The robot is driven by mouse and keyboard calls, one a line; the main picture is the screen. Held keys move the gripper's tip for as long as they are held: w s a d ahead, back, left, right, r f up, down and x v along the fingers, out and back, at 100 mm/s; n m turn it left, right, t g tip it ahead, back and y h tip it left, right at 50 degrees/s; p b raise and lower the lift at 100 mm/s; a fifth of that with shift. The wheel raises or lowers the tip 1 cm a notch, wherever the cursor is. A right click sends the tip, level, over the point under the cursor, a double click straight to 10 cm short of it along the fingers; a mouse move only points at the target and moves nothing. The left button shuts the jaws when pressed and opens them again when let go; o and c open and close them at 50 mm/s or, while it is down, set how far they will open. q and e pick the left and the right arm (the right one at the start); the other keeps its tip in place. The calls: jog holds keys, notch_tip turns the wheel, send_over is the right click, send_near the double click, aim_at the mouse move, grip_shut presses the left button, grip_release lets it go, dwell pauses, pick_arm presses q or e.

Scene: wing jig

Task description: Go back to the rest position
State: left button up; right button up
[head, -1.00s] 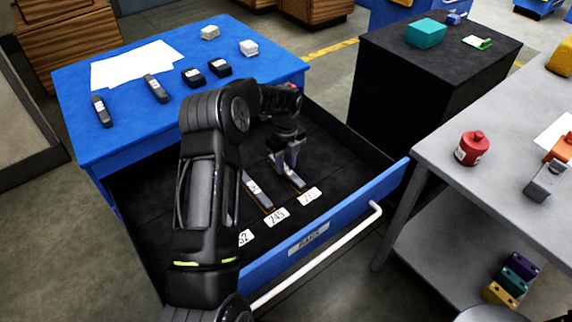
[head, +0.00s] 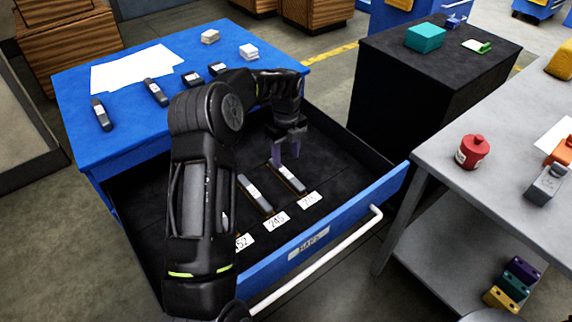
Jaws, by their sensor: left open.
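My left gripper (head: 286,162) hangs over the open drawer, fingers pointing down, open and empty. It is just above and behind a grey bar (head: 292,178) that lies in the drawer by a white number label at the right. A second grey bar (head: 255,193) lies to its left, by the label reading 245 (head: 275,222). My left arm hides the drawer's left part and most of a label ending in 52 (head: 244,241). My right gripper is not in view.
The blue drawer front (head: 345,228) with its white handle (head: 330,255) stands pulled out. The blue bench top (head: 135,125) holds papers, several dark pieces and two pale blocks. A black cabinet (head: 430,80) and a grey table (head: 500,190) with a red container (head: 472,152) stand at right.

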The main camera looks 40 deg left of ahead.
pick_arm(q)
jog(key=shift+r, duration=0.85)
